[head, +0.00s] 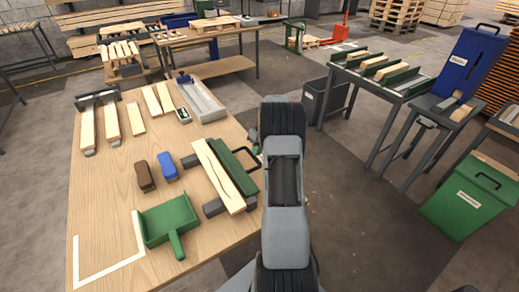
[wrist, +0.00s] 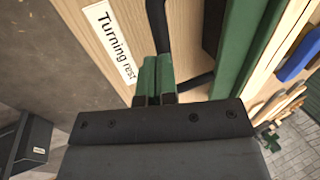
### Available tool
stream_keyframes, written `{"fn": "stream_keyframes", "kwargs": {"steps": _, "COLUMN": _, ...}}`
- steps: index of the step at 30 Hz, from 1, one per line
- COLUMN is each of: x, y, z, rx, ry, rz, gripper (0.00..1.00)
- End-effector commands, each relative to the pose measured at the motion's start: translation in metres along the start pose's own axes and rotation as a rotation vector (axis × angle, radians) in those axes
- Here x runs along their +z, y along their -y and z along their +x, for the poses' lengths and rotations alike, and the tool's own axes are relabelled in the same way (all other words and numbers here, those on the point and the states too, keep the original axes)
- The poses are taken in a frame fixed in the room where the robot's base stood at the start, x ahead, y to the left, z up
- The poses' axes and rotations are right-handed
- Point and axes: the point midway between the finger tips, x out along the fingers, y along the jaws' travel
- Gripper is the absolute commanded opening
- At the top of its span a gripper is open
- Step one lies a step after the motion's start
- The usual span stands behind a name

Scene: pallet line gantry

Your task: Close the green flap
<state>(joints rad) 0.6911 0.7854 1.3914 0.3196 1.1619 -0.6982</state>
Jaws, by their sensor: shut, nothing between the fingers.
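The green flap (head: 232,166) is a long green board beside a pale plank on the table's right side. A black handle (head: 256,181) sticks out from its right side. In the wrist view the green flap (wrist: 238,50) runs along the right, and its black handle (wrist: 158,25) curves close to my fingers. My gripper (wrist: 155,62) is shut and empty, its green-tipped fingers together beside the handle; I cannot tell whether they touch it. The flap's exact angle is hard to tell.
A "Turning rest" label (wrist: 110,40) is on the table edge. The wooden table (head: 115,205) also holds a brown block (head: 144,176), a blue block (head: 167,166), a green dustpan (head: 168,221) and a grey tray (head: 203,100).

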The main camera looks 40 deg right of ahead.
Motion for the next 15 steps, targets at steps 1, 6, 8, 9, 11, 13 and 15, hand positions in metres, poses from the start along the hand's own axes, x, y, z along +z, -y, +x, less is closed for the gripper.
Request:
{"fn": "stream_keyframes", "kwargs": {"steps": 1, "x": -0.0002, "y": -0.0013, "z": 0.0038, "rx": 0.001, "ry": 0.0, "rz": -0.001, "gripper": 0.0}}
{"fn": "stream_keyframes", "kwargs": {"steps": 6, "x": -0.0005, "y": -0.0027, "z": 0.0072, "rx": 0.002, "ry": 0.001, "rz": -0.002, "gripper": 0.0}}
{"fn": "stream_keyframes", "kwargs": {"steps": 8, "x": -0.0005, "y": -0.0029, "z": 0.0077, "rx": 0.002, "ry": 0.001, "rz": -0.002, "gripper": 0.0}}
{"fn": "stream_keyframes", "kwargs": {"steps": 9, "x": -0.0005, "y": -0.0029, "z": 0.0079, "rx": 0.002, "ry": 0.001, "rz": -0.002, "gripper": 0.0}}
{"fn": "stream_keyframes", "kwargs": {"steps": 11, "x": -0.0005, "y": -0.0029, "z": 0.0081, "rx": 0.002, "ry": 0.001, "rz": -0.002, "gripper": 0.0}}
{"fn": "stream_keyframes", "kwargs": {"steps": 13, "x": -0.0005, "y": -0.0029, "z": 0.0083, "rx": 0.002, "ry": 0.002, "rz": -0.002, "gripper": 0.0}}
{"fn": "stream_keyframes", "kwargs": {"steps": 15, "x": -0.0004, "y": -0.0028, "z": 0.0084, "rx": 0.002, "ry": 0.002, "rz": -0.002, "gripper": 0.0}}
